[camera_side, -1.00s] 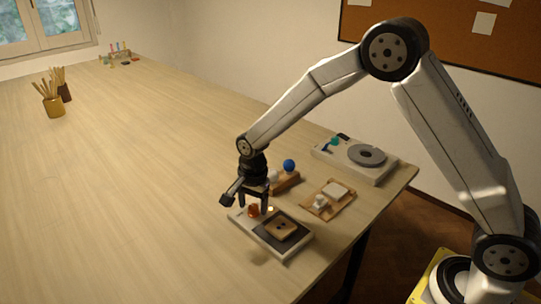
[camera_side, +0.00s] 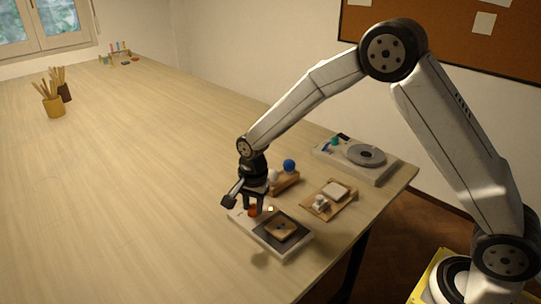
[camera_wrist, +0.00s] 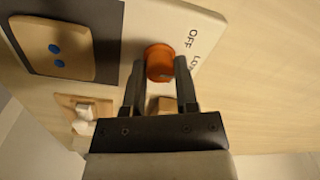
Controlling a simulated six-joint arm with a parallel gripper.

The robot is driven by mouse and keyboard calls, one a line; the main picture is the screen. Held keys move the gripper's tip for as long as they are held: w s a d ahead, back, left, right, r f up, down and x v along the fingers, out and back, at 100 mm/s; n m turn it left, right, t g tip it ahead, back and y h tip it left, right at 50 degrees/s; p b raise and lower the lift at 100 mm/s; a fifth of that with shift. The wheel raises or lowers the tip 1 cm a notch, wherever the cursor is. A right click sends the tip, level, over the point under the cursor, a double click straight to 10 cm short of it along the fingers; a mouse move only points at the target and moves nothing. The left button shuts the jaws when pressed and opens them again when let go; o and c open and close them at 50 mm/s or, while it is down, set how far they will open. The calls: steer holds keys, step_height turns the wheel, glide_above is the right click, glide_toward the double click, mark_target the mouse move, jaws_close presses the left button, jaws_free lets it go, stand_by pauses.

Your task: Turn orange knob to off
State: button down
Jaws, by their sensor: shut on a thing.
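The orange knob (camera_wrist: 159,62) sits on a pale panel (camera_wrist: 192,21) in the wrist view, beside the printed words "OFF" and "LOW". A small mark shows on the knob's lower right edge, on the side toward "LOW". In the side view the knob (camera_side: 253,210) is on the panel's left end. My gripper (camera_wrist: 158,68) is shut on the knob, with one finger at each side of it. In the side view my gripper (camera_side: 254,203) points down over the knob. The fingers hide part of the knob's sides.
A dark plate on the panel carries a tan block with blue dots (camera_side: 282,228). A wooden tray (camera_side: 325,205) with pale items stands to the right. A rack with a blue ball (camera_side: 289,166) and a wheel device (camera_side: 365,155) stand behind. The table's left side is mostly clear.

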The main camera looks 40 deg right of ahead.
mark_target(255, 206)
steer(key=n, duration=0.5)
steer(key=shift+n, duration=0.3)
steer(key=n, duration=0.6)
stand_by(0.4)
steer(key=shift+c, duration=1.9)
jaws_free()
steer(key=shift+r, duration=0.1)
steer(key=shift+d+r, duration=0.2)
steer(key=shift+r, duration=3.6)
